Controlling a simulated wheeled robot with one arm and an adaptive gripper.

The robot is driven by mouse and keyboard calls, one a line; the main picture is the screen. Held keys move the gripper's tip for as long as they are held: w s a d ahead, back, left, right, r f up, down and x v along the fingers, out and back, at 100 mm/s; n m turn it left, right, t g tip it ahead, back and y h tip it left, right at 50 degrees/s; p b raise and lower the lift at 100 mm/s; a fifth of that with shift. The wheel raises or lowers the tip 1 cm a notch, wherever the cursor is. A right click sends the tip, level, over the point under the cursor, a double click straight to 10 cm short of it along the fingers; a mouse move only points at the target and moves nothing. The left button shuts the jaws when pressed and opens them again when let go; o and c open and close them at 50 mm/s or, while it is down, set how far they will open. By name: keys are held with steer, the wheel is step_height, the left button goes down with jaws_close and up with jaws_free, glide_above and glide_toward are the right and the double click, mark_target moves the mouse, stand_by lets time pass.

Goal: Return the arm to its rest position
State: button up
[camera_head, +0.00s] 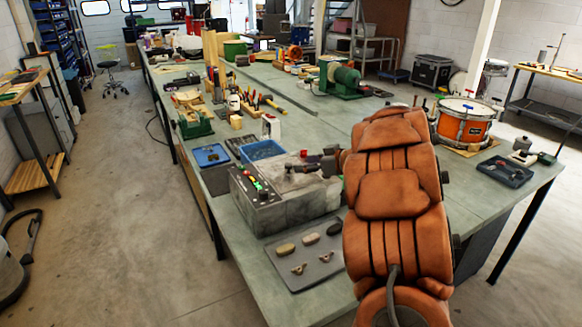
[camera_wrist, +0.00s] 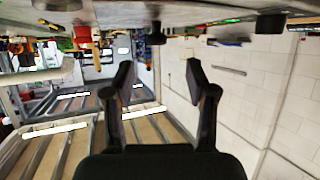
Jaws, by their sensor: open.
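My gripper (camera_wrist: 159,82) shows in the wrist view with its two dark fingers spread apart and nothing between them. The wrist view is upside down, with the bench surface along its top edge. In the head view my arm, in orange-brown padded covering, rises at the right of centre over the bench (camera_head: 300,117). A dark part that looks like my gripper (camera_head: 308,166) sticks out left from behind the arm, above or beside a grey control box (camera_head: 258,190). The arm hides part of the bench behind it.
A grey mat (camera_head: 318,272) with several small parts lies near the front edge. A blue tray (camera_head: 262,150) is behind the box. An orange drum (camera_head: 466,120) and a dark tray (camera_head: 505,172) stand right of the arm. The floor at left is mostly clear.

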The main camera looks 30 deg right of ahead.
steer(key=shift+s+f+v, duration=0.1)
steer(key=shift+f+v, duration=0.05)
steer(key=shift+v, duration=0.6)
steer(key=shift+s+f+v, duration=0.1)
steer(key=shift+f+v, duration=0.1)
steer(key=shift+v, duration=0.5)
steer(key=shift+s+f+v, duration=0.1)
steer(key=shift+f+v, duration=0.05)
steer(key=shift+v, duration=0.6)
steer(key=shift+w+a, duration=0.1)
